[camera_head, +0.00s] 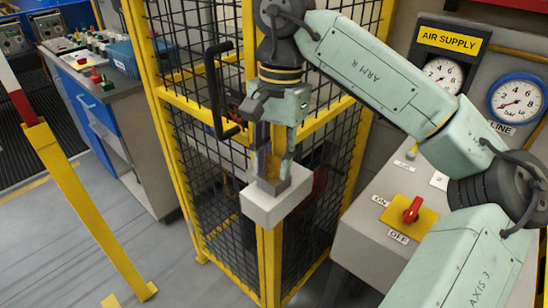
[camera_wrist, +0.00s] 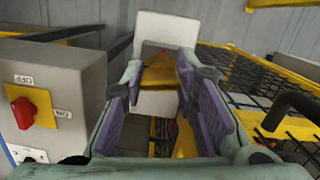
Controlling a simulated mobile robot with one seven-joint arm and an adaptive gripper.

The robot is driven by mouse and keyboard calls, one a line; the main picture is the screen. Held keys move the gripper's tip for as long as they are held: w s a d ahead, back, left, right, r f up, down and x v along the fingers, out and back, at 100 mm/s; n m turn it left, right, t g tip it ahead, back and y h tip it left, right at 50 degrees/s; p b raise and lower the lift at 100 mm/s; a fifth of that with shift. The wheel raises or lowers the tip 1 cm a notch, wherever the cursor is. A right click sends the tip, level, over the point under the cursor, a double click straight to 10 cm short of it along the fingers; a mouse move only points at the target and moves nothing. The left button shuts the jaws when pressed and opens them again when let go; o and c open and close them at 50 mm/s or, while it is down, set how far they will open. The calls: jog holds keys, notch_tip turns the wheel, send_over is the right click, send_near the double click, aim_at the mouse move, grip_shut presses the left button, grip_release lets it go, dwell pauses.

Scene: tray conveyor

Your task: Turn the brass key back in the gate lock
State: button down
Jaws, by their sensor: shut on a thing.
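The gate lock is a pale grey box (camera_head: 268,209) on the yellow-framed mesh gate, below my gripper in the head view. It also shows in the wrist view (camera_wrist: 165,30), straight ahead of my fingers. The brass key (camera_head: 272,170) sits at the lock, between my fingertips, and its yellow-brown face shows in the wrist view (camera_wrist: 159,76). My gripper (camera_head: 272,178) points down at the lock and is shut on the key. The fingers hide part of the key, and I cannot tell its exact turn angle.
A black gate handle (camera_head: 217,90) stands out to the left of my gripper. A grey cabinet with a red rotary switch (camera_head: 411,209) is at right, under gauges. A yellow post (camera_head: 88,208) stands at left. The grey floor between is clear.

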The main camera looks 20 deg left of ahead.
jog(key=shift+n, duration=0.6)
jog(key=c, duration=1.2)
grip_release()
jog(key=shift+r, duration=0.1)
